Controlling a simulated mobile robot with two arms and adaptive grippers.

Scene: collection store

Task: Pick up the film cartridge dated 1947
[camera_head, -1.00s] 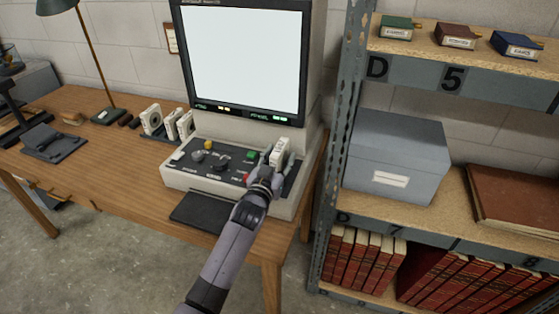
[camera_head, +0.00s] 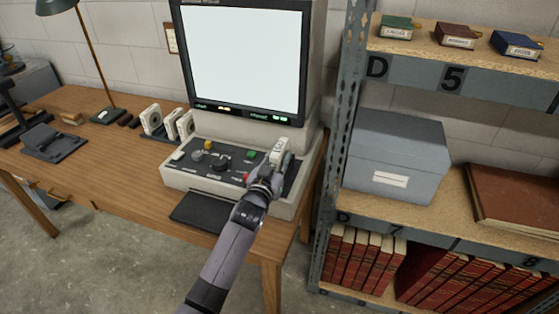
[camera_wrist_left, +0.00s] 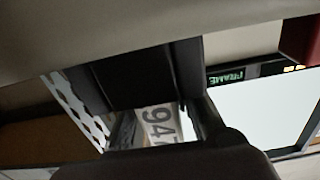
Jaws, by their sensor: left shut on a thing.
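My left gripper (camera_head: 276,164) is shut on a white film cartridge (camera_head: 279,149) at the right end of the reader's control panel. The cartridge stands up from the fingers; the head view does not show clearly whether it touches the panel. In the left wrist view the cartridge (camera_wrist_left: 158,124) sits between dark fingers. Its label shows "94" and part of another digit, cut off by a finger, so the full date is not readable. Several other white cartridges (camera_head: 152,121) stand in a row left of the reader. My right gripper is not in view.
The reader (camera_head: 230,126) has a blank lit screen (camera_head: 245,58) and a panel with knobs and buttons. A metal shelf (camera_head: 440,84) with small boxes, a grey box (camera_head: 395,150) and red books stands close on the right. The wooden table (camera_head: 100,170) has bare room at front left.

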